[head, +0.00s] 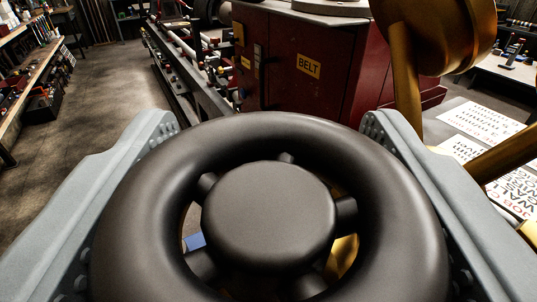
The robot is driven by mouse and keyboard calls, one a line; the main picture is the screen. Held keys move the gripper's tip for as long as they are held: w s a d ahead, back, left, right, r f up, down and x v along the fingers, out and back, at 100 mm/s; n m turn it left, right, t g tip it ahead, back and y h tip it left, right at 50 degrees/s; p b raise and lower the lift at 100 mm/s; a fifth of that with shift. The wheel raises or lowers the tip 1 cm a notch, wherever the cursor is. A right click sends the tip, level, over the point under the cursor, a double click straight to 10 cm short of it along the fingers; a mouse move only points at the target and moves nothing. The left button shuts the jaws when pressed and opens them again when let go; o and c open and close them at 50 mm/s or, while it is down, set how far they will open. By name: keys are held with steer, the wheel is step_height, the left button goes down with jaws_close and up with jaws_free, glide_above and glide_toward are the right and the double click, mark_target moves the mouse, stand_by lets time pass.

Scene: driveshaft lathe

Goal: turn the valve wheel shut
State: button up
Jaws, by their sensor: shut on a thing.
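The valve wheel (385,195) is a thick dark grey ring with a round hub (268,215) and several short spokes. It fills the lower middle of the head view, close to the camera. My gripper (270,125) has one pale grey finger on each side of the wheel, and it is shut on the wheel's rim. The studded inner faces of both fingers lie against the rim's left and right sides. The valve stem and most of what lies behind the wheel are hidden.
A dark red machine cabinet (305,65) with a BELT label stands ahead. A gold pipe or fitting (430,35) rises at the upper right, near the right finger. Printed sheets (485,120) lie at the right. Workbenches (35,75) line the left, with open floor (100,105) before them.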

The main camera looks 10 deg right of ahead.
stand_by(0.6)
steer(key=o, duration=1)
steer(key=shift+c, duration=0.2)
steer(key=s+a, duration=0.3)
steer(key=s, duration=1.4)
steer(key=shift+a, duration=0.15)
